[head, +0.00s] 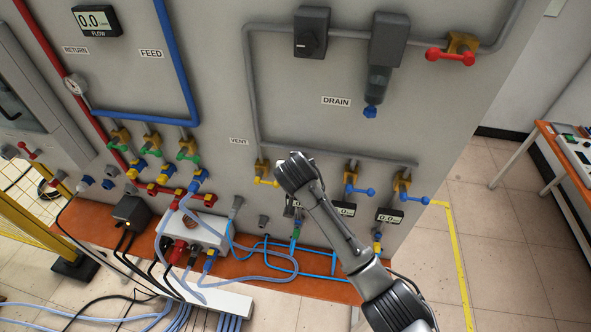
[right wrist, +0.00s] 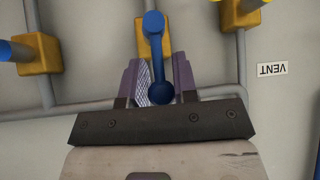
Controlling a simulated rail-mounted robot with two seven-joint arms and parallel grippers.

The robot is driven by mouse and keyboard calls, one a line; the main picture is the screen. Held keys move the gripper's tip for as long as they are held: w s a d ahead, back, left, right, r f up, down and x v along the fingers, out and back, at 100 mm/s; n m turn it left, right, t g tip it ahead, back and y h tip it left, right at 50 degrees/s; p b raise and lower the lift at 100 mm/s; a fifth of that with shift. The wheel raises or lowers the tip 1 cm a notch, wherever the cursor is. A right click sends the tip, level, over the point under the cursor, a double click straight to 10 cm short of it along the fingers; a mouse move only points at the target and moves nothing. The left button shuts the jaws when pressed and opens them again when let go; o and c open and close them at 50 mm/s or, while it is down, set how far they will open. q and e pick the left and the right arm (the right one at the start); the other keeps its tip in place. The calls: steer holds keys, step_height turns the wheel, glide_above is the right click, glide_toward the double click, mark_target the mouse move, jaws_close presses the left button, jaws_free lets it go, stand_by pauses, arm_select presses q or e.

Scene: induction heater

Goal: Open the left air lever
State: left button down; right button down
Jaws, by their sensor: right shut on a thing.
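The left air lever (right wrist: 154,28) is blue and sits on a yellow valve body (right wrist: 146,44) in the right wrist view. Its rounded end lies between the purple fingers of my right gripper (right wrist: 157,82), which is shut on it. In the head view my right gripper (head: 291,172) is at the panel, just right of the yellow vent lever (head: 266,181), and hides the left air lever. Two other blue levers, a middle one (head: 360,190) and a right one (head: 421,200), are to its right. My left gripper is not in view.
The VENT label (head: 239,141) is left of the right gripper. Grey pipes run along the panel above the valves. Small displays (head: 343,209), blue hoses and an orange ledge (head: 262,270) are below. A red lever (head: 450,56) is at the upper right.

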steer(key=c, duration=1)
jaws_free()
steer(key=shift+a, duration=0.1)
steer(key=shift+s, duration=0.1)
steer(key=shift+s+r, duration=0.2)
steer(key=shift+r, duration=0.05)
steer(key=b+v, duration=0.4)
steer(key=v, duration=0.9)
